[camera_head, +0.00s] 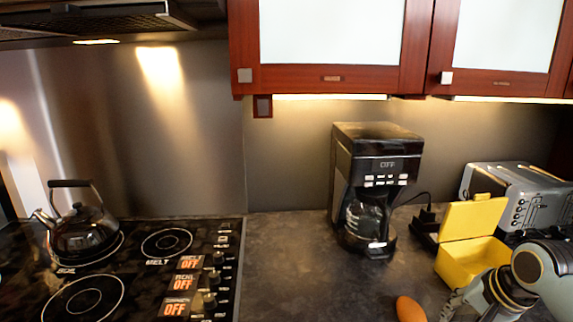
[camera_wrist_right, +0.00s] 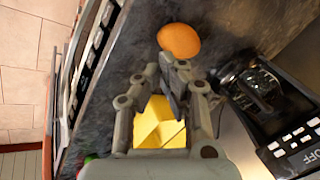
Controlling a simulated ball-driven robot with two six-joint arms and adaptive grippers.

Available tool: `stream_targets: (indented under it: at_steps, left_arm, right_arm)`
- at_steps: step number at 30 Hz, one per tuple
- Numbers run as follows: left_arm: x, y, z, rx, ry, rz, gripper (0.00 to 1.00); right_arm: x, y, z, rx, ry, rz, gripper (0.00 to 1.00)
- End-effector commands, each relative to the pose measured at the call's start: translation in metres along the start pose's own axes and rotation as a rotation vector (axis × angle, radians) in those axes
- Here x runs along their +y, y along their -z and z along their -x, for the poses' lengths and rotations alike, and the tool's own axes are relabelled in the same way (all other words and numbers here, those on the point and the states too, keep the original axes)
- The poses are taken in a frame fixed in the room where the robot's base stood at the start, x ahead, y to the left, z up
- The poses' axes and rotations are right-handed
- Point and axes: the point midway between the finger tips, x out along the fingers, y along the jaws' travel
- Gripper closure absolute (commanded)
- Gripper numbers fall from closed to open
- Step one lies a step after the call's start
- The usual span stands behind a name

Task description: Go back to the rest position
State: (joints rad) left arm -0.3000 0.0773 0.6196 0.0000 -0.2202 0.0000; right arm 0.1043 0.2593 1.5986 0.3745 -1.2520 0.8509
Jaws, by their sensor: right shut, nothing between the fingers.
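My right gripper (camera_head: 462,302) is at the lower right of the head view, with its arm coming in from the right edge. It also shows in the right wrist view (camera_wrist_right: 176,66), with its fingers together and nothing held. It is in front of the open yellow box (camera_head: 468,262), whose lid stands up; the box also shows between the finger links in the right wrist view (camera_wrist_right: 160,125). An orange egg-shaped object (camera_head: 410,309) lies on the counter left of the gripper; it also shows beyond the fingertips in the right wrist view (camera_wrist_right: 179,40). My left gripper is not in view.
A black coffee maker (camera_head: 375,150) stands at the back of the counter, and a toaster (camera_head: 530,190) is at the right. A stove (camera_head: 130,290) with a kettle (camera_head: 82,232) is at the left. The counter (camera_head: 290,270) between stove and coffee maker is clear. Cabinets (camera_head: 330,80) hang above.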

Motion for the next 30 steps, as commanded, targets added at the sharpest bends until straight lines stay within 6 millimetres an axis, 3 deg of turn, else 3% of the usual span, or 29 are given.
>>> stream_targets:
  at_steps: [1,6,12,23,24,30]
  left_arm:
    - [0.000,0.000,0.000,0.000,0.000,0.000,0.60]
    - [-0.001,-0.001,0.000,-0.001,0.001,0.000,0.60]
    - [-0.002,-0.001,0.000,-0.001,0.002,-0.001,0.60]
    - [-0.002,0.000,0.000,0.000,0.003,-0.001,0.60]
    - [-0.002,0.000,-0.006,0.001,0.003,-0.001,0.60]
    - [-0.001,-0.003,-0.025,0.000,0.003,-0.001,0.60]
  right_arm:
    - [0.018,-0.034,0.012,-0.006,-0.028,0.136,1.00]
    - [0.056,-0.097,0.057,-0.014,-0.098,0.473,1.00]
    - [0.085,-0.138,0.104,-0.026,-0.155,0.709,1.00]
    - [0.119,-0.178,0.179,-0.052,-0.234,0.977,1.00]
    - [0.123,-0.177,0.161,-0.056,-0.236,0.972,1.00]
    - [0.142,-0.180,0.107,-0.069,-0.242,0.963,1.00]
